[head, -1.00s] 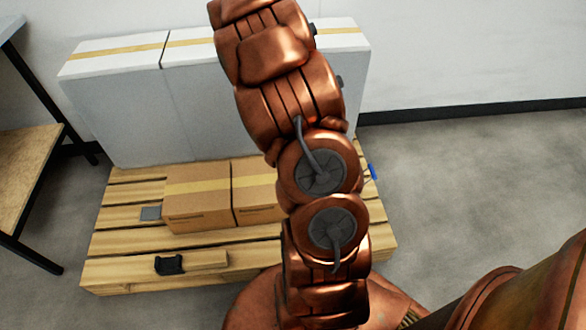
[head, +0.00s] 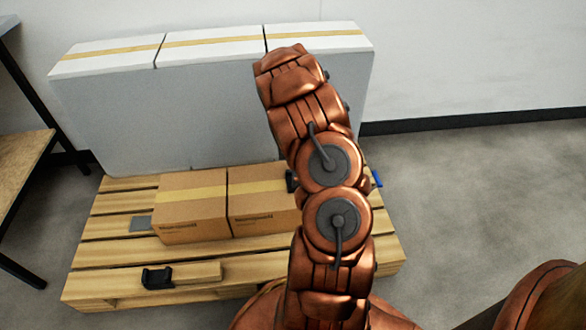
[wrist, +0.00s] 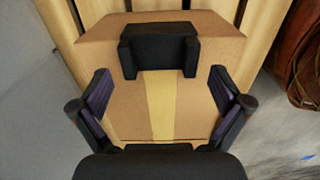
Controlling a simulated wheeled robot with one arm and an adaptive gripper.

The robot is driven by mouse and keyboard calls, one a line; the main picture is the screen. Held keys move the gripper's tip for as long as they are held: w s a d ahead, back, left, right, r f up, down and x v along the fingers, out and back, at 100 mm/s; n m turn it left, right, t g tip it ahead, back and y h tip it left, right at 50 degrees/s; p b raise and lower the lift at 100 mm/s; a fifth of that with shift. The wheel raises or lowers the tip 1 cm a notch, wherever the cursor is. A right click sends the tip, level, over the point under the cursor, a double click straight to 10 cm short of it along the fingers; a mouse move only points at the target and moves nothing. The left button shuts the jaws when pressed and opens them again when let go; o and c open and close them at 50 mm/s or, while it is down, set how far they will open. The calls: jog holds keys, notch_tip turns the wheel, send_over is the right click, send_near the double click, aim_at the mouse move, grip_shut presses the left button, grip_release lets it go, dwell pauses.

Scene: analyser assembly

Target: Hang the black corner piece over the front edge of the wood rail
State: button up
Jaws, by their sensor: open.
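In the wrist view a black corner piece (wrist: 160,50) sits at the upper edge of a cardboard box, across the line of its yellow tape. My gripper (wrist: 162,93) is open, its two dark fingers apart on either side of the box, with the piece beyond the tips and nothing between them. In the head view my arm hides the gripper. There, another black piece (head: 157,278) sits at the left end of a short wood rail (head: 198,272) at the pallet's front left.
Cardboard boxes (head: 192,207) stand on the wood pallet (head: 110,255). Tall white boxes (head: 215,105) stand behind them. A black-legged table (head: 22,165) is at the left. A grey plate (head: 141,223) lies left of the cardboard boxes.

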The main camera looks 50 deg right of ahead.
jog(key=shift+f+b, duration=0.45)
jog(key=shift+f, duration=1.6)
jog(key=c, duration=0.8)
jog(key=shift+r+p, duration=1.1)
jog(key=shift+r, duration=1.95)
